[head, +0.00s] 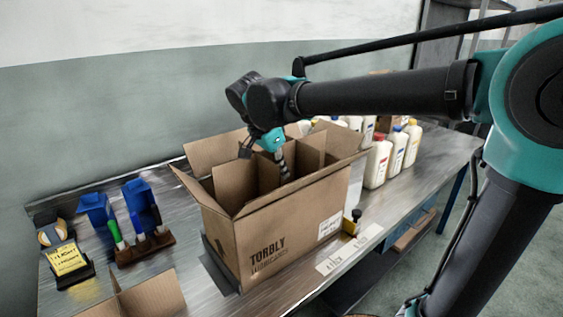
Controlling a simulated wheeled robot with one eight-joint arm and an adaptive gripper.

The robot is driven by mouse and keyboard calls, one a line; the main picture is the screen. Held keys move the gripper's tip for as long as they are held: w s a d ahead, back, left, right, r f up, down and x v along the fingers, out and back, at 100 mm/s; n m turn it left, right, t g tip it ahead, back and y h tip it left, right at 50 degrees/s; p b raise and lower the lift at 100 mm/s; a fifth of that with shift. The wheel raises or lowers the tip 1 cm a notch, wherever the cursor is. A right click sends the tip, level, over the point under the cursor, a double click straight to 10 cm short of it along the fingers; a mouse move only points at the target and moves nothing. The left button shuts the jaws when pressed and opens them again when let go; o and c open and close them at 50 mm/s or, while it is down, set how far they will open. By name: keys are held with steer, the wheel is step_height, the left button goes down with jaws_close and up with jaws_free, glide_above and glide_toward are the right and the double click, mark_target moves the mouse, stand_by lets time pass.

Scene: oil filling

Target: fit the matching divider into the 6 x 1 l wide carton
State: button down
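The open brown carton (240,245) stands upright on the metal bench, marked "TORBLY LUBRICANTS", with its flaps folded outward. A cardboard divider (268,175) is inside the carton, its crossed panels showing near the rim. Whether it sits fully down is hidden by the walls. My gripper (265,163) points down over the carton opening, at the divider's panels. Its two fingers look spread apart, one to each side of a panel. Another cardboard divider (142,296) shows in part at the bottom left edge of the picture.
Several white bottles with coloured caps (385,160) stand behind and right of the carton. Markers in a brown holder (143,248), blue holders (140,195) and a yellow notepad (68,261) are at the left. A small black-knobbed fixture (353,220) stands right of the carton.

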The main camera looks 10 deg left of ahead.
step_height(320, 180, down, 13)
steer(key=shift+r, duration=0.2)
stand_by(0.9)
steer(key=c, duration=1.6)
jaws_free()
steer(key=shift+c, duration=0.2)
steer(key=shift+r, duration=0.1)
steer(key=v, duration=1.1)
steer(key=shift+s+a+r, duration=0.15)
steer(key=shift+s+r, duration=0.05)
steer(key=shift+r, duration=0.1)
